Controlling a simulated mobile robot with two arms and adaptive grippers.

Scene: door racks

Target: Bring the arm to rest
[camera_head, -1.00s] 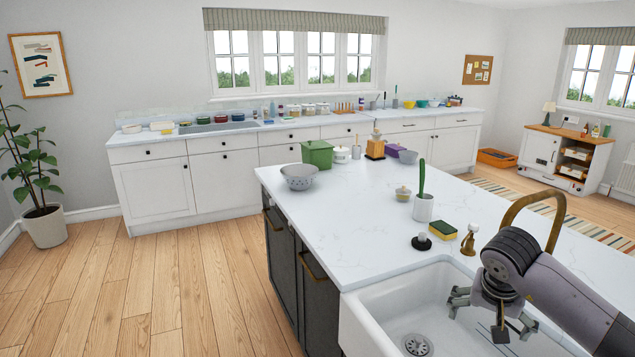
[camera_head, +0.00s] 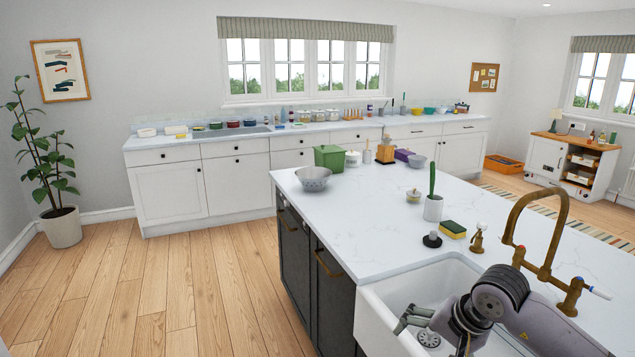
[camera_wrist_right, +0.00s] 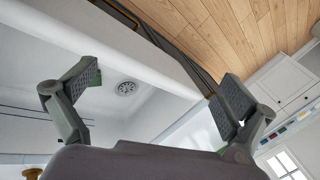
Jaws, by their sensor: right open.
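My right arm comes in from the lower right of the head view. My left gripper is in neither view.
A brass faucet (camera_head: 519,215) rises behind my right arm. Open wooden floor (camera_head: 190,290) lies at the left.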

